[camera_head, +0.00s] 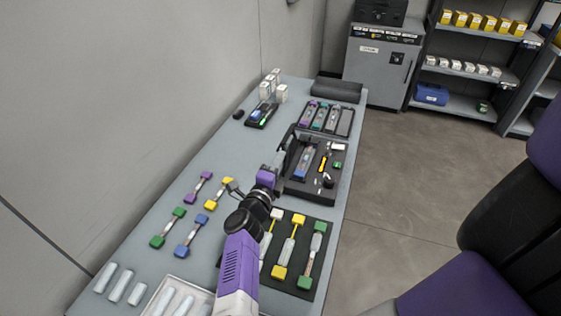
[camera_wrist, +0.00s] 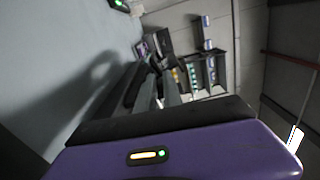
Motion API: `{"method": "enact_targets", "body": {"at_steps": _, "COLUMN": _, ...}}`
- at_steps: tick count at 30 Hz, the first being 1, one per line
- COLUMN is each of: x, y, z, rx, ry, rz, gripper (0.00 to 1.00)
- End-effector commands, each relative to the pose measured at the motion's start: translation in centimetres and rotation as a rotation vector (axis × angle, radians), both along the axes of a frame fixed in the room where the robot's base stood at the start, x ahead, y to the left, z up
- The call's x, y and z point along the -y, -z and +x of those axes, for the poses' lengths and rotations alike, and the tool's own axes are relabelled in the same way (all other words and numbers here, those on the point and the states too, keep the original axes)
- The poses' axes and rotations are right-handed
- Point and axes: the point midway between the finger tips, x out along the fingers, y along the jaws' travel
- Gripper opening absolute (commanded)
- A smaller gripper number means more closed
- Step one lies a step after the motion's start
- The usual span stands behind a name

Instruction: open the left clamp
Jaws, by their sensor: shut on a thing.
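My arm reaches over the workbench in the head view, with my gripper (camera_head: 281,155) at the left edge of a black tray-like unit (camera_head: 304,192). The two fingers show in the wrist view (camera_wrist: 158,88), pointing away from the camera and close together. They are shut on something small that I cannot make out. A dark upright part (camera_head: 292,142) stands beside the fingertips, partly covered by them. I cannot pick out the left clamp itself; it is too small or hidden behind my gripper.
Purple, yellow, green and blue-ended pieces (camera_head: 189,236) lie to the left of my arm. A dark mat (camera_head: 322,262) with similar pieces lies to its right. A rack of coloured items (camera_head: 346,122) and white boxes (camera_head: 280,93) stand farther back. A wall borders the bench's left.

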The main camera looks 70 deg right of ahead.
Motion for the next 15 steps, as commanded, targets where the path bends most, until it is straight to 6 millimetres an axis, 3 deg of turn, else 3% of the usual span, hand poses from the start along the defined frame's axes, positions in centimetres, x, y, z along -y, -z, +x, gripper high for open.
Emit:
{"method": "enact_targets", "body": {"at_steps": 14, "x": -0.11, "y": 0.06, "z": 0.22, "rx": -0.010, "ry": -0.003, "rz": 0.001, "gripper": 0.00}}
{"method": "enact_targets", "body": {"at_steps": 15, "x": -0.11, "y": 0.06, "z": 0.22, "rx": -0.010, "ry": -0.003, "rz": 0.001, "gripper": 0.18}}
